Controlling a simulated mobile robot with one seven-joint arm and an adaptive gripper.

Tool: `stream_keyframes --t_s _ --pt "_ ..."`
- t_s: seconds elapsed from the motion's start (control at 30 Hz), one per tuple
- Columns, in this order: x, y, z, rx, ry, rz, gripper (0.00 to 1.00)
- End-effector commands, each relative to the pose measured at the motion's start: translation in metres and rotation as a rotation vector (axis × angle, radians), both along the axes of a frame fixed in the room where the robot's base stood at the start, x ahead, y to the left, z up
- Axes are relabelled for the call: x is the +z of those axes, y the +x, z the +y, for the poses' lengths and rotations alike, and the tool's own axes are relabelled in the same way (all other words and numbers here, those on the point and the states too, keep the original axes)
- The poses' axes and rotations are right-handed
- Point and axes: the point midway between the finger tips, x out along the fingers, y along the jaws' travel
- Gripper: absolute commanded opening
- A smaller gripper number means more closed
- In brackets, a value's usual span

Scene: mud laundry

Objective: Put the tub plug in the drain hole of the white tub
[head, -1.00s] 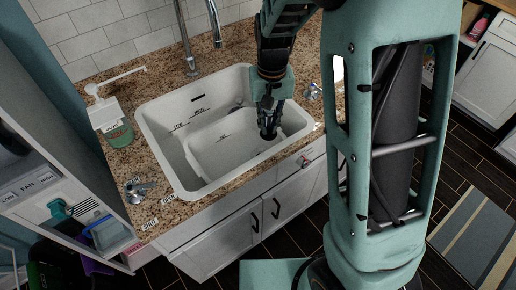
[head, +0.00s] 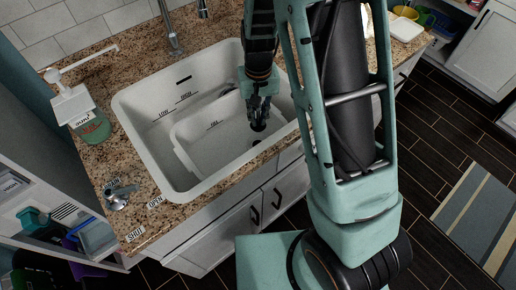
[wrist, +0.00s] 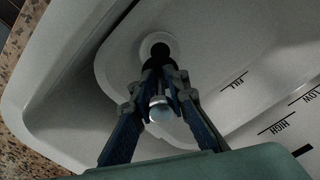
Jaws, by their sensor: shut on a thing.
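The white tub (head: 182,150) stands inside the white sink and has fill marks on its wall. My gripper (head: 258,118) reaches down into its right end. In the wrist view my gripper (wrist: 160,70) has its blue fingers closed together at the tips. A dark round piece, apparently the tub plug (wrist: 160,50), shows at the fingertips. A pale ring surrounds it on the tub floor in that view. The drain hole cannot be told apart from the dark piece. A small silver rounded part sits between the fingers. I cannot tell whether the plug touches the floor.
The sink (head: 150,95) is set in a speckled stone counter (head: 130,165). A green soap bottle (head: 90,125) stands left of it, and a tap (head: 172,35) rises behind. A small metal handle (head: 118,195) lies near the front left. The tub's left part is clear.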

Motion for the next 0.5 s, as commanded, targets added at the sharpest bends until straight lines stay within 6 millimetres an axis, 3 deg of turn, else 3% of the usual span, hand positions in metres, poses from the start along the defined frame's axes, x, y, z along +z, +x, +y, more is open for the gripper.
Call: stream_keyframes --t_s 0.33,0.5 --pt "-0.011 -0.001 0.0 0.061 -0.001 0.0 0.0" --pt "-0.041 -0.001 -0.001 0.063 -0.002 0.004 0.0"
